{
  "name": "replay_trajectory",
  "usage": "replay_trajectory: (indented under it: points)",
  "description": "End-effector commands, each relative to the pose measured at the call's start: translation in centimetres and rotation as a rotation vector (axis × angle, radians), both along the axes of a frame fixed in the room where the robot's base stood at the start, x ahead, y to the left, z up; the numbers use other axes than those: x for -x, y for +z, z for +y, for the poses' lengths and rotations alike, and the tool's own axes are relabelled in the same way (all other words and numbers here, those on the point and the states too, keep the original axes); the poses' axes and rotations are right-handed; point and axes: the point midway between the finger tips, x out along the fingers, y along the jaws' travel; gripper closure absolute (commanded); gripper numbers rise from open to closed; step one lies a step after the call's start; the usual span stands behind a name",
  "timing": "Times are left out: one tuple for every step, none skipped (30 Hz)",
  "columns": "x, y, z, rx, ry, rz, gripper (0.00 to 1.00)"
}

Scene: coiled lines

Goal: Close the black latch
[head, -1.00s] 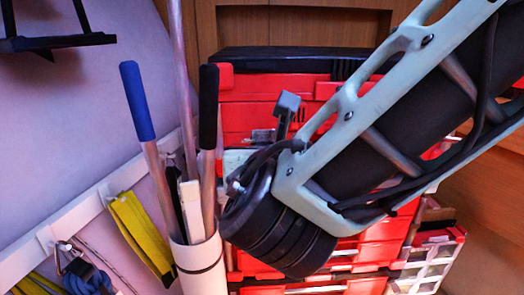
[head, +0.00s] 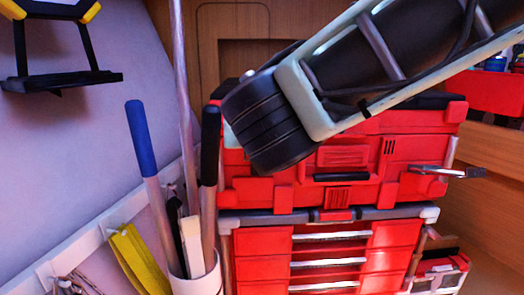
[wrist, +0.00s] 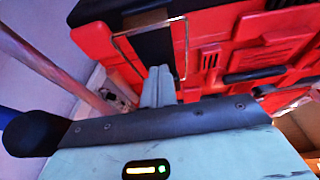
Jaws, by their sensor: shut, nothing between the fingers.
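The red toolbox (head: 400,165) stands on red drawers. On its front is a black bar-like piece (head: 341,177), the likeliest black latch. It also shows in the wrist view (wrist: 255,75). I cannot tell whether it is open or shut. My gripper (wrist: 160,70) is shut and empty in the wrist view. Its fingertips are in front of a black panel (wrist: 152,44) framed by a thin metal loop (wrist: 187,45), to the left of the black bar. Contact cannot be told. In the head view my arm hides the gripper and the toolbox's upper left.
A white holder (head: 203,285) with a blue-handled pole (head: 142,140) and a black-handled pole (head: 210,145) stands close left of the toolbox. A metal handle (head: 447,171) juts out at the toolbox's right side. Red drawers (head: 330,250) are below. A black wall bracket (head: 60,80) is at upper left.

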Motion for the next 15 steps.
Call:
replay_trajectory:
  points:
    - [0.1, -0.1, 0.0, 0.002, 0.002, 0.001, 1.00]
    - [0.1, -0.1, 0.0, 0.002, 0.002, 0.001, 1.00]
    - [0.1, -0.1, 0.0, 0.002, 0.002, 0.001, 1.00]
    - [0.1, -0.1, 0.0, 0.001, 0.001, 0.001, 1.00]
    - [0.1, -0.1, 0.0, 0.001, 0.001, 0.001, 1.00]
    - [0.1, -0.1, 0.0, 0.001, 0.001, 0.001, 1.00]
    - [0.1, 0.0, 0.0, 0.001, 0.001, 0.001, 1.00]
    - [0.2, 0.0, 0.0, 0.001, 0.001, 0.001, 1.00]
    - [0.1, 0.1, 0.0, 0.001, 0.001, 0.001, 1.00]
    - [0.1, 0.2, 0.0, 0.001, 0.001, 0.001, 1.00]
    - [0.2, 0.4, 0.0, 0.001, 0.001, 0.001, 1.00]
    - [0.1, 0.5, 0.0, 0.001, 0.001, 0.000, 1.00]
    - [0.2, 0.7, 0.0, 0.001, 0.001, 0.000, 1.00]
    - [0.1, 0.9, 0.0, 0.001, 0.001, 0.000, 1.00]
    - [0.1, 1.1, 0.0, 0.001, 0.001, 0.000, 1.00]
